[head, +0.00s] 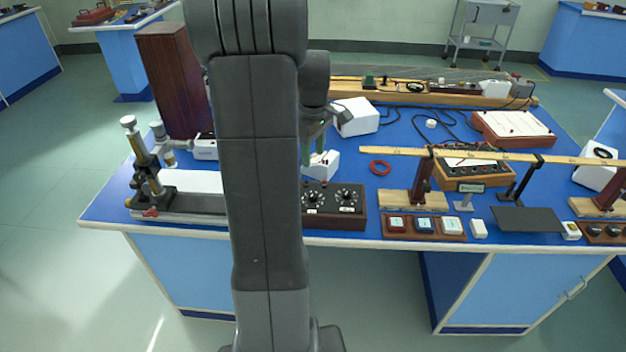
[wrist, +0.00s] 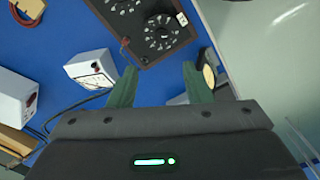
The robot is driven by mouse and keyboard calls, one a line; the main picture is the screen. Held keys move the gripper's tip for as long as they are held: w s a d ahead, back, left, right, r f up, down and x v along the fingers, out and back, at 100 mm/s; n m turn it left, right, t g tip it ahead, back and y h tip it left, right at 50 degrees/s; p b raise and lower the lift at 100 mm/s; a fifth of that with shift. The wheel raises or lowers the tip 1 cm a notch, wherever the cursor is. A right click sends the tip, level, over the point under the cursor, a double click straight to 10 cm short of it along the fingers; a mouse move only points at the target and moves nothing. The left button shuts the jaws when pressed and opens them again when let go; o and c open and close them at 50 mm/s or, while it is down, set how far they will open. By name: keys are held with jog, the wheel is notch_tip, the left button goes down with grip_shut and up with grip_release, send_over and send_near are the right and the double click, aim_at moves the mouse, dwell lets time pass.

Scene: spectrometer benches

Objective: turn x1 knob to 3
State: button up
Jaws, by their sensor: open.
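A dark brown box (head: 334,222) with black dial knobs on its top stands near the front edge of the blue bench. Two dials show in the head view, a left one (head: 312,197) and a right one (head: 347,196); my arm may hide more of the box. The wrist view shows one dial nearly whole (wrist: 162,33) and another (wrist: 123,5) cut by the top edge. Their markings are too small to read, so I cannot tell which is x1. My gripper (wrist: 158,70) is open and empty, with green fingers, apart from the box. It also shows in the head view (head: 313,145).
A white meter (head: 322,164) stands behind the box, and a larger white one (head: 356,117) farther back. A red cable coil (head: 380,167) lies to the right. A brass instrument (head: 150,175) stands at left. A wooden beam (head: 500,155) spans the right side.

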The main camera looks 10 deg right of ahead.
aim_at(313, 194)
notch_tip(313, 194, down, 13)
jog(key=shift+s+f+p, duration=0.15)
jog(key=shift+f+p, duration=0.05)
jog(key=shift+p, duration=0.2)
jog(key=shift+c, duration=0.3)
grip_shut()
